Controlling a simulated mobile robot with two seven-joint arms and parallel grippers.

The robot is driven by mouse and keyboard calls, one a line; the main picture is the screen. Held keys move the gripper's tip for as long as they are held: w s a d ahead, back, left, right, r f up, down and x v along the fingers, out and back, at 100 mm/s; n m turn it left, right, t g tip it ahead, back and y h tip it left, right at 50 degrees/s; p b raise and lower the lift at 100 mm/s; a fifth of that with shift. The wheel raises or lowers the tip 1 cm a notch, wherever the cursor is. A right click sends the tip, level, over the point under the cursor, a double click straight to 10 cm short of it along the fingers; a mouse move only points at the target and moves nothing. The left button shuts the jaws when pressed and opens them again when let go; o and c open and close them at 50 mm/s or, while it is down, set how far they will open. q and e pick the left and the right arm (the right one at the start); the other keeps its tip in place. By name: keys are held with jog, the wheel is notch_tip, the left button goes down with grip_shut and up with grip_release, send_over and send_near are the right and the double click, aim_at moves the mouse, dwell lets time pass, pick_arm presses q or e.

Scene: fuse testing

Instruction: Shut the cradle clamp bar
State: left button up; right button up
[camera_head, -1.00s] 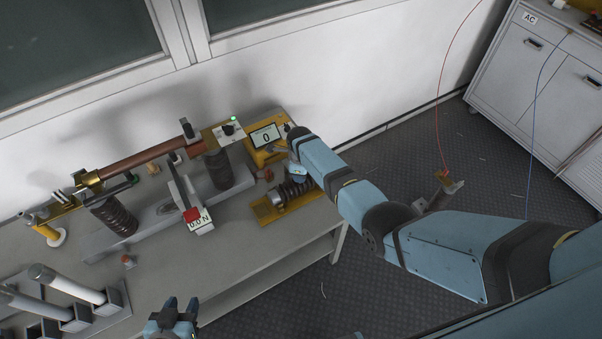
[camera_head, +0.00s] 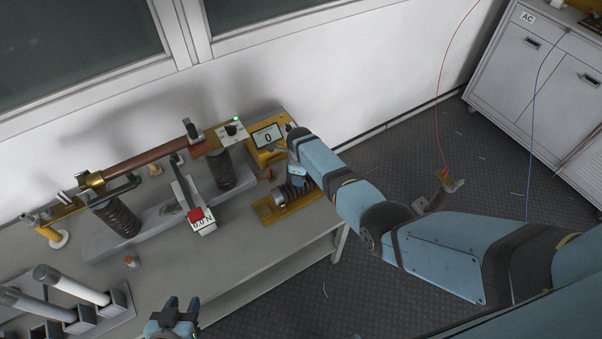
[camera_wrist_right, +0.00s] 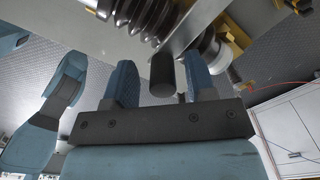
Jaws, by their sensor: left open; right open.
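The yellow cradle (camera_head: 268,213) sits at the table's right end and bears a dark ribbed insulator (camera_head: 283,197). In the right wrist view, a grey metal bar (camera_wrist_right: 190,32), apparently the clamp bar, runs beside the ribbed insulator (camera_wrist_right: 140,18). A dark cylindrical grip (camera_wrist_right: 162,76) is near its lower end. My right gripper (camera_wrist_right: 160,80) is open, with the grip appearing between its fingers; I cannot tell whether they touch it. In the head view my right gripper (camera_head: 298,175) is over the cradle, partly hiding it. My left gripper (camera_head: 181,307) is open and empty by the table's front edge.
A display box (camera_head: 267,138) stands behind the cradle. A copper tube (camera_head: 140,160) lies across two ribbed insulators to the left, with a 0.0 N gauge (camera_head: 202,222) in front. The table's front middle is clear.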

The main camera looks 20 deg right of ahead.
jog(key=shift+d, duration=0.1)
notch_tip(320, 180, up, 14)
jog(key=p, duration=0.1)
dwell(0.5)
jog(key=shift+f, duration=0.15)
